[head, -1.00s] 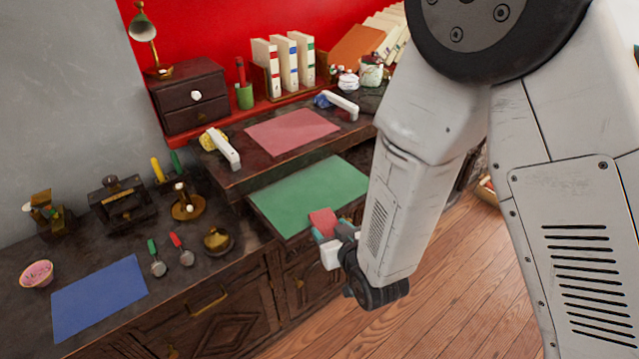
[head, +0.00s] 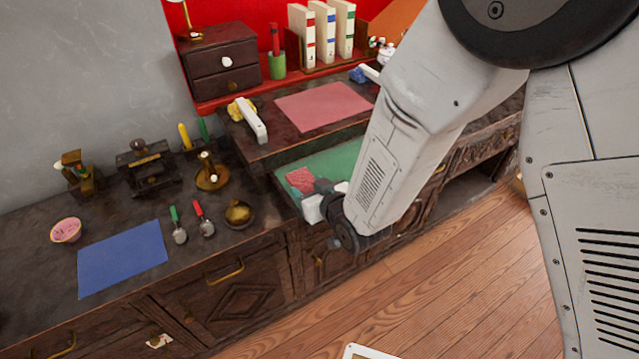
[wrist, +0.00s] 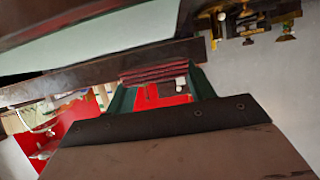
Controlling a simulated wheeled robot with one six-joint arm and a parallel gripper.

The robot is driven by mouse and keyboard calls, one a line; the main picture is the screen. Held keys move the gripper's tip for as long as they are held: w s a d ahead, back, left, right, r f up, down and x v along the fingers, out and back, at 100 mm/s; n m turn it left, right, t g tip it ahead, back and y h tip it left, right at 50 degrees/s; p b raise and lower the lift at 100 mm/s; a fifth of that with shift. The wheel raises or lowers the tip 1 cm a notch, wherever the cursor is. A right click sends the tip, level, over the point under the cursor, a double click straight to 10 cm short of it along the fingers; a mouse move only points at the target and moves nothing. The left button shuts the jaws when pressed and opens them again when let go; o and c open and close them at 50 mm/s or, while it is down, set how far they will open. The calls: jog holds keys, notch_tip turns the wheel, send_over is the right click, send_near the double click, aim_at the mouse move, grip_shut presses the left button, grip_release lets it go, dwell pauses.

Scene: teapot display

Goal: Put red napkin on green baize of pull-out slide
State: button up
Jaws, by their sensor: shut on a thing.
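The red napkin (head: 300,180) is a small folded square held at the tip of my gripper (head: 312,192). In the wrist view the napkin (wrist: 156,75) shows as a dark red layered edge between the two green fingers of my gripper (wrist: 157,90), which is shut on it. The green baize (head: 335,162) of the pull-out slide lies behind and beside the napkin in the head view. My arm hides its right part. In the wrist view the pale green surface (wrist: 110,35) runs across the top. I cannot tell whether the napkin touches the baize.
A pink mat (head: 322,104) lies on the raised shelf above the slide, with a white-handled item (head: 250,122) at its left. A blue mat (head: 122,260), two small spoons and a brass pot (head: 239,213) are on the lower left counter.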

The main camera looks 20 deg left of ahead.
aim_at(313, 178)
jog(key=w, duration=0.3)
jog(key=shift+w+f, duration=0.1)
jog(key=shift+w, duration=0.1)
jog(key=shift+w+f, duration=0.2)
jog(key=shift+f, duration=1.6)
jog(key=shift+f, duration=0.1)
jog(key=o, duration=1)
jog(key=v, duration=1.2)
